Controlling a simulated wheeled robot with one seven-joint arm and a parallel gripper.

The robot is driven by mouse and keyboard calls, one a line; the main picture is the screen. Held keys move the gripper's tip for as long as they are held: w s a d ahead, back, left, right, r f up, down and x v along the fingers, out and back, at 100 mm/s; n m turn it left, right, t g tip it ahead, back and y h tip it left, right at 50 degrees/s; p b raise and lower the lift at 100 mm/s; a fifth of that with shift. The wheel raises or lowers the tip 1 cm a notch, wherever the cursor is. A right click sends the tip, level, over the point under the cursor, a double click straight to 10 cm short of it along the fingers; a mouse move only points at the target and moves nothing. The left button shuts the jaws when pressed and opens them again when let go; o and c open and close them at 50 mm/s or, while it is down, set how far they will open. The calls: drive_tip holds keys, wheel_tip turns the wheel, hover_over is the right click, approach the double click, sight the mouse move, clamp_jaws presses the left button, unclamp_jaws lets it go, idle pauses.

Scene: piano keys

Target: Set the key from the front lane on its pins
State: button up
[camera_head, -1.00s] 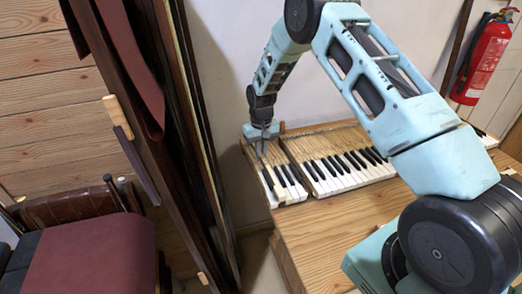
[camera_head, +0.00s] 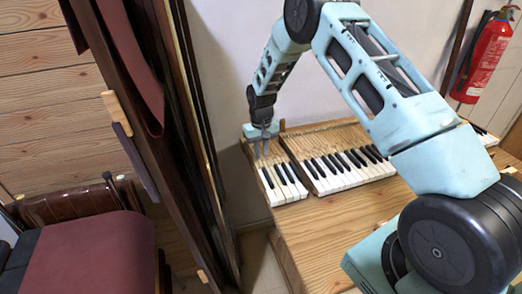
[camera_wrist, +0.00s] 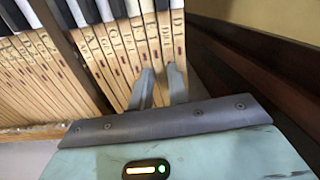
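The short left section of piano keys (camera_head: 284,184) sits on the wooden bench, its white and black fronts toward me and bare wooden shanks behind. The keys there lie side by side and look level, with no empty slot that I can make out. My gripper (camera_head: 262,152) is over the shanks at this section's left side. In the wrist view its two fingers (camera_wrist: 161,72) are apart, with a lettered wooden key shank (camera_wrist: 154,45) showing in the gap. The fingers seem clear of that key. The pins are hidden under the keys.
A longer keyboard section (camera_head: 345,165) stands to the right, beyond a dark wooden divider. The bench top (camera_head: 330,220) in front is bare. A tall dark upright panel (camera_head: 190,130) stands close on the left. A fire extinguisher (camera_head: 490,55) hangs on the wall.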

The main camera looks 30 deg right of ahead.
drive_tip(key=shift+r, duration=0.1)
drive_tip(key=shift+r+p, duration=0.7)
drive_tip(key=shift+r, duration=0.35)
drive_tip(key=o, duration=0.6)
drive_tip(key=shift+c, duration=0.2)
drive_tip(key=shift+r+p, duration=1.55)
drive_tip(key=shift+r, duration=0.95)
